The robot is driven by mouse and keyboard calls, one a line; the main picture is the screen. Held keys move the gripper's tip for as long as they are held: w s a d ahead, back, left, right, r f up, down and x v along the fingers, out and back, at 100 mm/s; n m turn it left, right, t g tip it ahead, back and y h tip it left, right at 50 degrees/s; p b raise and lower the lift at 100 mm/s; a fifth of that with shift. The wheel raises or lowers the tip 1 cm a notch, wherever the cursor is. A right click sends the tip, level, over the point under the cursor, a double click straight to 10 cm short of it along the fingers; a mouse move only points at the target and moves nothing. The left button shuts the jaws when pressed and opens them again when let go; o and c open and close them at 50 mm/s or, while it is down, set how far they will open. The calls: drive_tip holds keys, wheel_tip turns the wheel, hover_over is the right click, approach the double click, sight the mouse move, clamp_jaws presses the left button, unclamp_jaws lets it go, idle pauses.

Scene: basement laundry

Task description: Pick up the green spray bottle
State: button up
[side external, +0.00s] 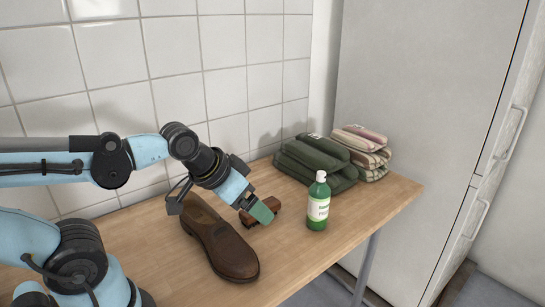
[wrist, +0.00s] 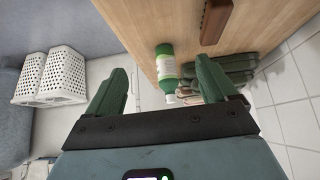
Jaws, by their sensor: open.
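The green spray bottle (side external: 318,204) stands upright on the wooden table, with a white cap and a white label. In the wrist view the bottle (wrist: 166,70) shows between and beyond the two green fingertips, apart from both. My gripper (side external: 254,215) is to the left of the bottle in the side view, above the table near the brown shoe and the brown brush. In the wrist view my gripper (wrist: 165,88) is open, its fingers spread wide with nothing between them. One finger hides part of the brush in the side view.
A brown shoe (side external: 226,244) lies left of the bottle, and a brown brush (side external: 268,207) lies between them. Folded green cloths (side external: 316,160) and striped cloths (side external: 362,150) are stacked behind the bottle. The table (side external: 372,209) is clear right of the bottle. White baskets (wrist: 62,78) show in the wrist view.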

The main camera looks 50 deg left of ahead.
drive_tip(key=w+r+g, duration=0.3)
drive_tip(key=w+r, duration=0.5)
drive_tip(key=w, duration=0.1)
drive_tip(key=g, duration=0.3)
approach(322, 172)
drive_tip(key=shift+n, duration=0.3)
drive_tip(key=shift+w+f+g, duration=0.25)
drive_tip(key=shift+w+g, duration=0.2)
drive_tip(key=shift+g, duration=0.05)
drive_tip(key=shift+w+f, duration=0.1)
drive_tip(key=shift+f, duration=0.3)
wheel_tip(322, 172, down, 11)
drive_tip(key=shift+f, duration=0.25)
clamp_jaws()
